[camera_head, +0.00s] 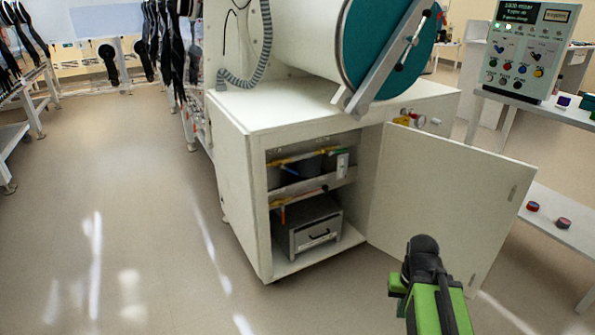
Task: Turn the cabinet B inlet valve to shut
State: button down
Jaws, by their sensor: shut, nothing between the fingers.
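An open white cabinet (235,180) stands in the middle of the view, under a large cylinder with a teal end. I cannot tell which is the cabinet B inlet valve. My green and black arm shows at lower right, in front of the door; no gripper fingers are visible.
The cabinet door (440,195) stands swung open to the right. A grey drawer box (312,228) sits on the cabinet floor. The floor (130,220) at left is clear.

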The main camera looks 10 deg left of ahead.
aim_at(281, 165)
jog(key=u, duration=1.65)
jog(key=i, duration=0.7)
jog(key=z, duration=0.2)
